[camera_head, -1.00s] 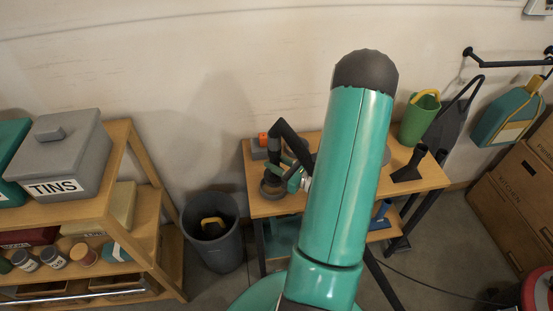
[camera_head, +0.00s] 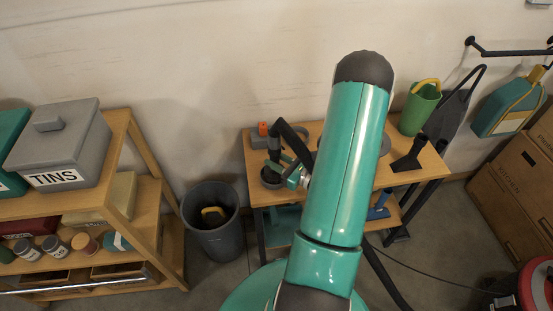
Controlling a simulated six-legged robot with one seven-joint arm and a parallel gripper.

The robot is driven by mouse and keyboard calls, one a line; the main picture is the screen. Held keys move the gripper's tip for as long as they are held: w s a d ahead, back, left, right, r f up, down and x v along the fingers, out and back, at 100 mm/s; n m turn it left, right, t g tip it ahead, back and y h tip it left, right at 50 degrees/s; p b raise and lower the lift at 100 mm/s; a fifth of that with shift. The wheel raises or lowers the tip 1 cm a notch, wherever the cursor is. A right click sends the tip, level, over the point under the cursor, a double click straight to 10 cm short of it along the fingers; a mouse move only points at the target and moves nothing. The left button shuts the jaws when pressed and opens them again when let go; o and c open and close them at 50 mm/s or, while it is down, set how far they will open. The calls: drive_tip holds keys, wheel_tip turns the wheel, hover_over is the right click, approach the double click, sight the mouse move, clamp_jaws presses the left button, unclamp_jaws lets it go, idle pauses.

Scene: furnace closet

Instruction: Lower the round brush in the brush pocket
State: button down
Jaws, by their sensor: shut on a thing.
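My gripper (camera_head: 283,167) is over the left end of the wooden table, partly hidden by my teal arm. It is shut on a dark piece, which I take to be the round brush (camera_head: 274,150); it is small and hard to make out against the black tube. A dark round cup with a grey rim (camera_head: 271,184), likely the brush pocket, sits on the tabletop just below my fingers. I cannot tell whether the brush's lower end is inside the cup or only above it.
The wooden table (camera_head: 330,179) also bears an orange-topped item (camera_head: 262,129), a dark floor nozzle (camera_head: 408,160) and a green pail (camera_head: 420,108). A grey bin (camera_head: 212,222) stands left of it, beside shelves with a TINS box (camera_head: 60,150). Boxes (camera_head: 515,180) stand right.

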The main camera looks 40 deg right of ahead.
drive_tip(key=shift+f, duration=0.6)
drive_tip(key=c, duration=1)
unclamp_jaws()
drive_tip(key=shift+s, duration=0.15)
drive_tip(key=s, duration=0.4)
drive_tip(key=s+d, duration=0.1)
drive_tip(key=s, duration=0.4)
drive_tip(key=s+d, duration=0.1)
drive_tip(key=s, duration=0.3)
drive_tip(key=shift+s+d, duration=0.15)
drive_tip(key=shift+d, duration=0.1)
